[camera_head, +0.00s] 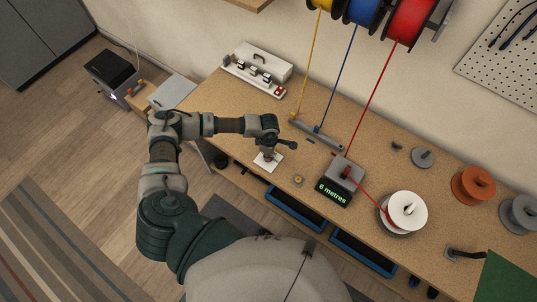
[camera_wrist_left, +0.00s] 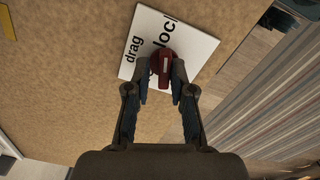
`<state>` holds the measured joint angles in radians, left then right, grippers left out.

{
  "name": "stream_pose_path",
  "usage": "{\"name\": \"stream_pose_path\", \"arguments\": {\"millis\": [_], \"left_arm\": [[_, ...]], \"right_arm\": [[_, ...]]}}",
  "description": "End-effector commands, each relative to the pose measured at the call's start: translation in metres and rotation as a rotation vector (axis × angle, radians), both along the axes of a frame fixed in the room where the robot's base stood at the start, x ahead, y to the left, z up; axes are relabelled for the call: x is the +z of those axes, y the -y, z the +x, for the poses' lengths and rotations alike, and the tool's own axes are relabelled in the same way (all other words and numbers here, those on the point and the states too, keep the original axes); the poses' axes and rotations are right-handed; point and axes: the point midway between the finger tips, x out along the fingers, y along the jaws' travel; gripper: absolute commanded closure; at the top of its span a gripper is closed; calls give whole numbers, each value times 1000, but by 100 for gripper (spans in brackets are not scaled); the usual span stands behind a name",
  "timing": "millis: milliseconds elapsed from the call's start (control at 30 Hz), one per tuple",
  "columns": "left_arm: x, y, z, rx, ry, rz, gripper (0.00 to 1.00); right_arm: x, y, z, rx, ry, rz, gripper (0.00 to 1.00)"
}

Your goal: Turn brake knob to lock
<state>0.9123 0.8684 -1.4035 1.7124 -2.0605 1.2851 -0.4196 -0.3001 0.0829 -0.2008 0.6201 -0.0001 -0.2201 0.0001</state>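The brake knob (camera_wrist_left: 164,66) is red with a pale pointer mark. It sits on a white plate (camera_wrist_left: 143,40) printed with "drag" and "lock"; "lock" is partly covered. In the head view my left gripper (camera_head: 267,153) is over the white plate (camera_head: 261,164) at the bench's near edge and hides the knob. I cannot tell exactly which word the pointer faces. My right gripper is not in view.
The wooden bench (camera_head: 235,95) runs along the wall. A metre counter (camera_head: 335,192) reading "6 metres" and a white spool (camera_head: 405,212) with red wire stand to the right. Yellow, blue and red wires hang from reels (camera_head: 410,22). Blue trays (camera_head: 295,208) lie below the near edge.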

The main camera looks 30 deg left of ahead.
Motion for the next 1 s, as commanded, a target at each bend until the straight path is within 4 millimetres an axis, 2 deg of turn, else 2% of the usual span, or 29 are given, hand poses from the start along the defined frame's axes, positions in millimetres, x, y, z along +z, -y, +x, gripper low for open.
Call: {"name": "stream_pose_path", "arguments": {"millis": [300, 433, 567, 800, 1000], "left_arm": [[-1, 1, -2, -1, -6, -1, 62], [7, 1, -2, -1, -6, -2, 62], [30, 0, -1, -1, -4, -1, 62], [84, 0, 0, -1, -3, -2, 62], [111, 0, -1, -1, -5, -2, 62]], "right_arm": [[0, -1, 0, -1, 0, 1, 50], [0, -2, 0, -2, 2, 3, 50], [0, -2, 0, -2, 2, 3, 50], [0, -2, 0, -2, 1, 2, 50], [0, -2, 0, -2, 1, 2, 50]]}}
